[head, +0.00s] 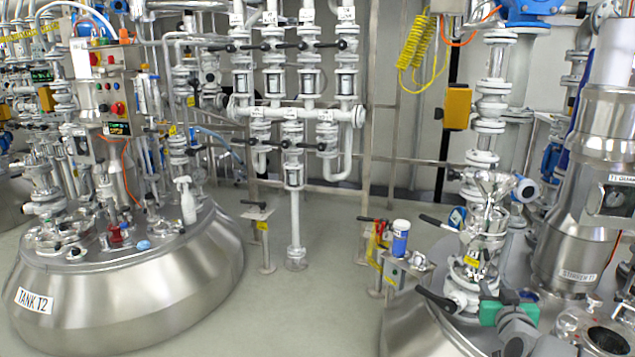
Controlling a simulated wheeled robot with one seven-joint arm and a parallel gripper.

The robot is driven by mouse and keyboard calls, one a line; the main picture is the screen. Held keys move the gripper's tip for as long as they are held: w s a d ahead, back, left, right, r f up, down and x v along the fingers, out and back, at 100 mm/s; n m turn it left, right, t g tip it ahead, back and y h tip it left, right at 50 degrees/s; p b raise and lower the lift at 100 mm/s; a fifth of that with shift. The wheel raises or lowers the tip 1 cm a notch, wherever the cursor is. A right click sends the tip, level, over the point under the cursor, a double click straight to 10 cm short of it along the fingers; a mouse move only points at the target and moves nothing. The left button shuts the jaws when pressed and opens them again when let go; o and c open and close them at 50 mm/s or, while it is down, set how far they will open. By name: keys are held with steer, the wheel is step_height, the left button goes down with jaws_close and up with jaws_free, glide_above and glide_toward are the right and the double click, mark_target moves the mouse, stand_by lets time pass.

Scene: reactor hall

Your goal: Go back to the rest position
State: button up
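My arm's grey links show at the bottom right, over the near steel tank top (415,335). What looks like my gripper (509,298), a dark part beyond a green block, is beside the white valve body at the base of a vertical glass-and-steel fitting (487,215). Its fingertips are not clear, so I cannot tell whether it is open or shut or holds anything.
Tank T2 (130,290) stands left, with a white spray bottle (186,200) on top. A blue-labelled container (400,238) stands near the right tank. A large steel vessel (590,190) is at the far right. Floor (310,310) between the tanks is clear.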

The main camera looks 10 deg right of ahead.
steer(key=a+r+n+g+y+p, duration=0.1)
steer(key=a+r+g+y+p, duration=0.1)
steer(key=a+r+p, duration=0.55)
steer(key=w+a+r+n+g+y+p, duration=0.1)
steer(key=a+r+n+y+p, duration=0.2)
steer(key=a, duration=0.8)
steer(key=a+r+g+y+p, duration=0.2)
steer(key=a+r+p, duration=0.1)
steer(key=a+p, duration=0.5)
steer(key=s+a+r+g+p, duration=0.3)
steer(key=s+a+r+p, duration=0.1)
steer(key=s+a, duration=0.3)
steer(key=s+a+r+g+p, duration=0.3)
steer(key=s+a+r+p, duration=0.1)
steer(key=s+a, duration=0.3)
steer(key=s+p, duration=0.1)
steer(key=s, duration=0.1)
steer(key=shift+s+n+p, duration=0.3)
steer(key=shift+p, duration=0.05)
steer(key=shift+r, duration=0.1)
